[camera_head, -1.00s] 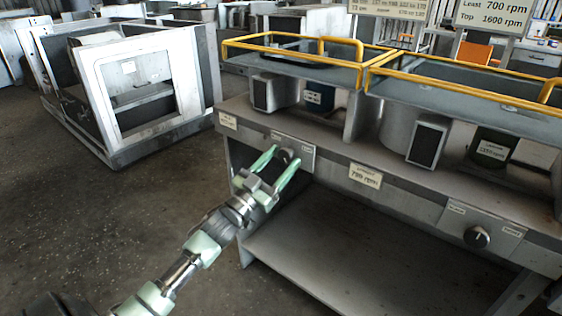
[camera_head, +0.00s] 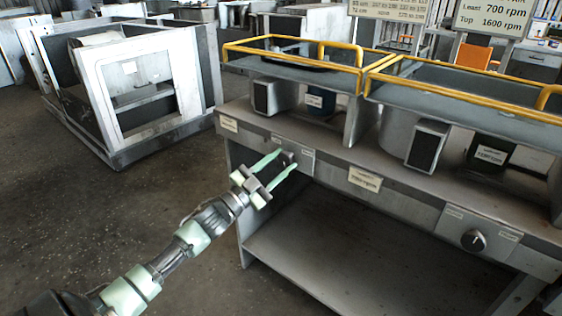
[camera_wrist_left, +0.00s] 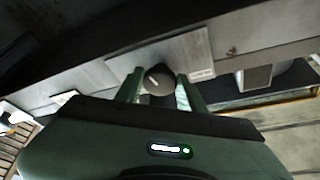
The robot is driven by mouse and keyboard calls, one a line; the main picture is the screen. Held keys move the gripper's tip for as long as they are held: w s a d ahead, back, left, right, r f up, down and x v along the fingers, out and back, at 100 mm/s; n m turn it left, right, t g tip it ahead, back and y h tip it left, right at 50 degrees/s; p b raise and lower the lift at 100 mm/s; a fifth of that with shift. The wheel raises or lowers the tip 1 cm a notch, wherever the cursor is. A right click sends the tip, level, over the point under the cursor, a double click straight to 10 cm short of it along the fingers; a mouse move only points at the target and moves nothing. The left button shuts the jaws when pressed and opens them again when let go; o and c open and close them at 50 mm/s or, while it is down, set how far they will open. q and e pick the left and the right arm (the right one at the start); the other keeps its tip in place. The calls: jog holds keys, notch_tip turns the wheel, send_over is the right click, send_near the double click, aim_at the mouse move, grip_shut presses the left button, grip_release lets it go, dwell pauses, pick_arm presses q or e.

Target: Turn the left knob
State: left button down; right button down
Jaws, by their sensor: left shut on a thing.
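The left knob (camera_head: 289,157) is a dark round knob on a light plate at the left end of the bench's front panel. My left gripper (camera_head: 286,160) reaches it from the lower left, with pale green fingers on either side. It is shut on the knob. My right gripper is not in view.
A second knob (camera_head: 473,240) sits on the panel's right. A paper label (camera_head: 365,179) is between them. Yellow-railed trays (camera_head: 290,62) and dark boxes stand above. A sign (camera_head: 494,17) reads Least 700 rpm, Top 1600 rpm. A grey open frame (camera_head: 120,90) stands left; floor before it is clear.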

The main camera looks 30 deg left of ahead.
pick_arm(q)
jog(key=shift+m+g+h+p, duration=0.55)
jog(key=shift+m+g+h, duration=0.05)
jog(key=shift+m, duration=1.5)
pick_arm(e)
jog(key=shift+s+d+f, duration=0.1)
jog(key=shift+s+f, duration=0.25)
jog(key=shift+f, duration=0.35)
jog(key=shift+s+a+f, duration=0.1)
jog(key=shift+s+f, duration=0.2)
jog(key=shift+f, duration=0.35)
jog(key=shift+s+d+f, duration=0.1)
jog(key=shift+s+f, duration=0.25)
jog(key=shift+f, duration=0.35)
pick_arm(q)
jog(key=c, duration=0.9)
grip_release()
jog(key=shift+a, duration=0.1)
jog(key=v, duration=0.8)
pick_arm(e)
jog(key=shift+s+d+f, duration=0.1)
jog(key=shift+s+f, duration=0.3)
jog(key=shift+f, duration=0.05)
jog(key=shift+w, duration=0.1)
